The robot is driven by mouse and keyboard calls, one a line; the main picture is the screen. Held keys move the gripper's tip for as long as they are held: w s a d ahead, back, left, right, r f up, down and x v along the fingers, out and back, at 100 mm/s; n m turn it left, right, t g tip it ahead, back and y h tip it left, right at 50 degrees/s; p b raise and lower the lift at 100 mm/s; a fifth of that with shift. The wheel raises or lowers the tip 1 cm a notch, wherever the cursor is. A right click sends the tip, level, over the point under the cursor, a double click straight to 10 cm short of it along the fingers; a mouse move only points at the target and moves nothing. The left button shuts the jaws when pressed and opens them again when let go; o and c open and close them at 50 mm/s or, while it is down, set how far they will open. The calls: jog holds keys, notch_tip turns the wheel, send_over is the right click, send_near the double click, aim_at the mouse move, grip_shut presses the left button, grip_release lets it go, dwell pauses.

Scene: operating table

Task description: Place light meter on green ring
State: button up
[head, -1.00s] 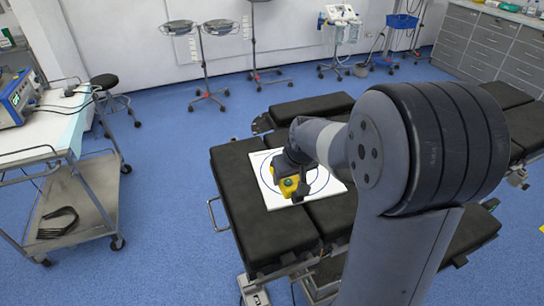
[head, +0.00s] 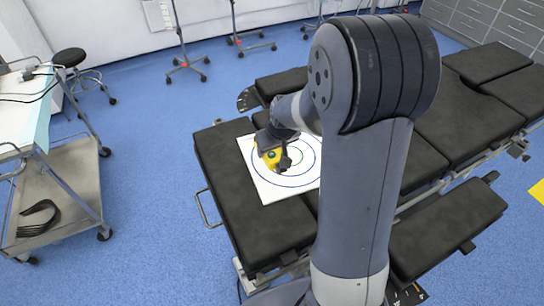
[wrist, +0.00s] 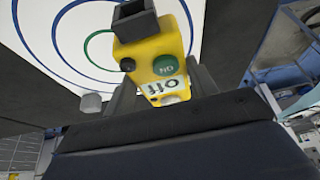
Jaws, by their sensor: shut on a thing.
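My gripper (head: 277,157) is shut on the light meter (head: 270,157), a yellow device with a green button. In the wrist view the light meter (wrist: 151,58) shows a green "ON" button, a black knob, a white "off" label and a dark grey block at its far end. It sits between my fingers, in front of the target sheet. The white sheet (head: 251,185) lies on the black operating table and bears blue rings and a smaller green ring (head: 302,156). The green ring also shows in the wrist view (wrist: 88,47), partly hidden behind the light meter. I cannot tell the height above the sheet.
The black padded operating table (head: 245,224) has several sections, with gaps between some. A metal trolley (head: 62,190) stands to the left with a black looped item (head: 38,217) on its lower shelf. A black stool (head: 70,58) stands behind it. Blue floor lies between.

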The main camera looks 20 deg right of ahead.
aim_at(274, 153)
jog(key=shift+f, duration=1.85)
jog(key=shift+f+b, duration=0.2)
jog(key=shift+b, duration=0.1)
jog(key=o, duration=1.2)
jog(key=shift+r, duration=0.15)
jog(key=shift+r, duration=0.25)
jog(key=p+v, duration=0.1)
jog(key=v, duration=1)
jog(key=shift+s+d+r, duration=0.1)
jog(key=shift+s+r, duration=0.05)
jog(key=shift+r, duration=0.15)
